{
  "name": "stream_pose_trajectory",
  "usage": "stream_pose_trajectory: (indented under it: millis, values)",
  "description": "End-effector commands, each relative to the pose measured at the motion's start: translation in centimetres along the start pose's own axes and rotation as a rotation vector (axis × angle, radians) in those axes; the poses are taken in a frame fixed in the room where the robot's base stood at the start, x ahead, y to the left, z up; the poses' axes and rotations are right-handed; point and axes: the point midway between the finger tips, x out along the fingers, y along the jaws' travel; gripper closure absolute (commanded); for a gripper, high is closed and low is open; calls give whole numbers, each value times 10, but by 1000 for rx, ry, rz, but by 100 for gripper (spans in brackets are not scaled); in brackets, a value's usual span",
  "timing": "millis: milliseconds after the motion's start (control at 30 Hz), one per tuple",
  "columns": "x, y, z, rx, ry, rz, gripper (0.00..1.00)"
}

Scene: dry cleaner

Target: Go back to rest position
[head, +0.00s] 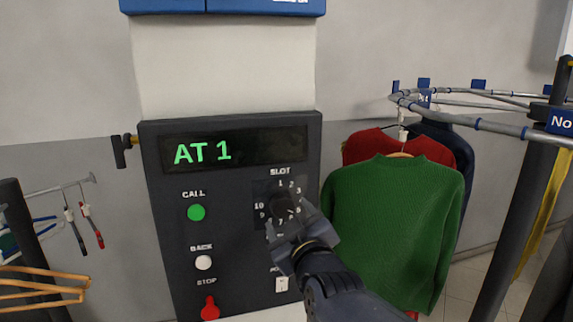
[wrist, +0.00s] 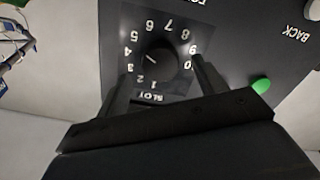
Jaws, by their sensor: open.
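My gripper (head: 290,215) is at the black slot dial on the dark control panel (head: 240,270). In the wrist view, which shows the panel upside down, the round dial (wrist: 157,66) sits between the two spread fingers of my gripper (wrist: 163,72). The fingers stand apart on either side of it, and nothing is held. I cannot tell how close the fingertips are to the panel face. The dial has a small white mark that appears to point near 4. In the head view my gripper hides part of the dial and its numbers.
The panel's display (head: 235,149) reads "AT 1". A green call button (head: 196,212), white back button (head: 204,262) and red stop control (head: 210,308) are left of my gripper. A green sweater (head: 390,220) hangs close on the right, under a curved rail (head: 480,124). Wooden hangers (head: 45,285) are at left.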

Motion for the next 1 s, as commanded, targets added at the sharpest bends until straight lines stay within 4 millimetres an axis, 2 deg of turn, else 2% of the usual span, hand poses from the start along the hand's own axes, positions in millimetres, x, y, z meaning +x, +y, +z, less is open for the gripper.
stream_pose_trajectory:
  millis: [200, 400, 767, 1000]
  values:
    - [21, 0, -1, -1, 0, 0, 33]
    - [28, 0, 0, 0, 0, 0, 33]
    - [28, 0, 0, 2, 1, 0, 33]
    - [13, 0, 0, 0, 4, 2, 33]
